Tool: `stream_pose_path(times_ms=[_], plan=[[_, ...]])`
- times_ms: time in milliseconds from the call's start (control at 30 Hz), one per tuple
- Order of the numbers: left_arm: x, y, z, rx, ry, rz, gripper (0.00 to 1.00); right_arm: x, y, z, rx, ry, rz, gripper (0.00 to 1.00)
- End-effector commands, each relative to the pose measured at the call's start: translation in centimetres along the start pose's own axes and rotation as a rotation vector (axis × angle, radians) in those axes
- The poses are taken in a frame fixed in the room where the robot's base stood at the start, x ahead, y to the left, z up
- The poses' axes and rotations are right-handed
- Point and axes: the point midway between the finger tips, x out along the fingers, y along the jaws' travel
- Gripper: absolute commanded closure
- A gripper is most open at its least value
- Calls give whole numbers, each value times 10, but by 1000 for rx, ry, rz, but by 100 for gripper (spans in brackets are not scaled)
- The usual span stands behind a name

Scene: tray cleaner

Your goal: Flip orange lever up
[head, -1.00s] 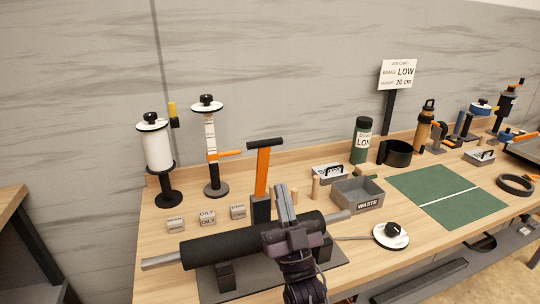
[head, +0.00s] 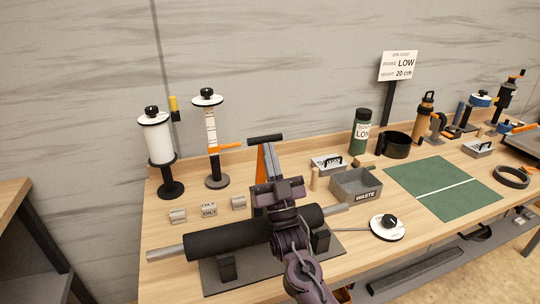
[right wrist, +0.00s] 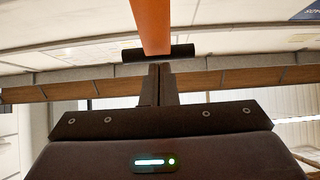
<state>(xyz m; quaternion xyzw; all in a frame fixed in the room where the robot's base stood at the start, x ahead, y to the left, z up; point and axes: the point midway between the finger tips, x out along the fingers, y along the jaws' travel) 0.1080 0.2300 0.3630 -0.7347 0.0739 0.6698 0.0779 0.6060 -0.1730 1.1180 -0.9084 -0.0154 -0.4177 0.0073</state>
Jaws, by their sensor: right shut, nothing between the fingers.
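The orange lever (head: 261,164), a flat bar with a black crossbar on top, stands roughly upright behind the black roller (head: 228,240). My right gripper (head: 270,151) is shut and empty, in front of the lever, and its dark body hides the lever's lower part. In the right wrist view the shut fingers (right wrist: 158,68) point at the black crossbar, close to it in the picture, with the orange lever (right wrist: 153,25) beyond. I cannot tell whether they touch. My left gripper is not in view.
A white dial (head: 387,227) and a grey WASTE bin (head: 356,187) are to the right. Small labelled blocks (head: 208,209) lie left of the lever. A white cylinder stand (head: 158,143) and a gauge stand with an orange pointer (head: 216,148) stand behind. The green mat (head: 440,185) is clear.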

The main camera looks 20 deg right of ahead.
Motion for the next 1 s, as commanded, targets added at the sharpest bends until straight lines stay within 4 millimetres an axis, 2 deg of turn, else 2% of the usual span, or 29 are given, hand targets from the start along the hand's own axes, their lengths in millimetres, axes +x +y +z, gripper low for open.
stream_pose_path(times_ms=[133,267,400,533,633,1000], plan=[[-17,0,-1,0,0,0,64,12,0,-2,0,-44,0,100],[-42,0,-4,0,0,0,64,30,0,2,1,-136,0,100],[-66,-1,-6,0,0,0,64,46,0,12,0,-249,1,100],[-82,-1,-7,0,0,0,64,58,0,24,-1,-342,1,100],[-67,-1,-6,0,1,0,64,60,0,41,0,-360,0,100],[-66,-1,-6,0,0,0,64,65,0,45,0,-362,-1,100]])
